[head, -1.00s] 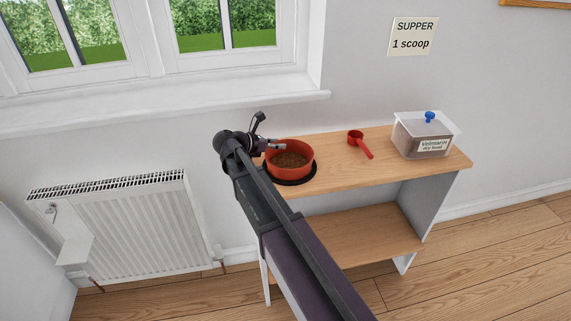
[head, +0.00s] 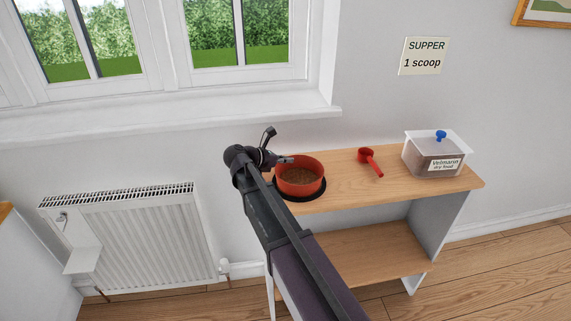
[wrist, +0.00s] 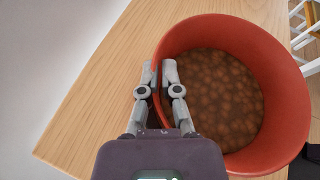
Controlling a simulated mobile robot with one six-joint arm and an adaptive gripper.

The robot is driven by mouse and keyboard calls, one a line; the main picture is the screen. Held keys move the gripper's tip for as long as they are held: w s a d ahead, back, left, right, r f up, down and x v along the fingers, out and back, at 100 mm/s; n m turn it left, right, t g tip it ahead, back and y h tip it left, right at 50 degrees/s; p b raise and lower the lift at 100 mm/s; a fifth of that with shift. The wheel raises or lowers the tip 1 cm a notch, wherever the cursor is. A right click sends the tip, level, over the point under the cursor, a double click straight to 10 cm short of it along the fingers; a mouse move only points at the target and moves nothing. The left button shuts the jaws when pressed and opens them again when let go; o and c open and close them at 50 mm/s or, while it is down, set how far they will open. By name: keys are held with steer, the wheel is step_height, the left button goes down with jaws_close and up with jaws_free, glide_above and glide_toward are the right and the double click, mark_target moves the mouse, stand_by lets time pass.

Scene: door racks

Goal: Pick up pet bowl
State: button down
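The pet bowl (head: 301,187) is red-orange and holds brown dry food. In the head view it is upright over a black round mat (head: 319,193) at the left end of a wooden shelf top. I cannot tell if it is clear of the mat. My gripper (head: 289,160) is at the bowl's left rim. In the wrist view the bowl (wrist: 282,60) fills the right side. My gripper (wrist: 159,73) has one finger outside the wall and one inside, close on the rim. My arm hides part of the bowl's left side in the head view.
A red scoop (head: 368,160) lies right of the bowl on the shelf top (head: 345,180). A lidded tub of dry food (head: 428,162) stands at the right end. The wall and window sill (head: 170,120) are behind. A radiator (head: 140,235) is at the left.

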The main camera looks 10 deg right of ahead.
steer(key=shift+r+p, duration=1.75)
steer(key=shift+r, duration=0.1)
steer(key=s+d, duration=0.2)
steer(key=s, duration=0.5)
steer(key=s+d+r+p, duration=0.1)
steer(key=s+d, duration=0.1)
steer(key=s, duration=0.6)
steer(key=shift+s+d, duration=0.2)
steer(key=shift+d, duration=0.1)
steer(key=shift+r, duration=0.1)
steer(key=shift+r, duration=0.1)
step_height(320, 180, up, 10)
steer(key=p, duration=1)
steer(key=shift+p, duration=0.3)
steer(key=shift+s, duration=0.15)
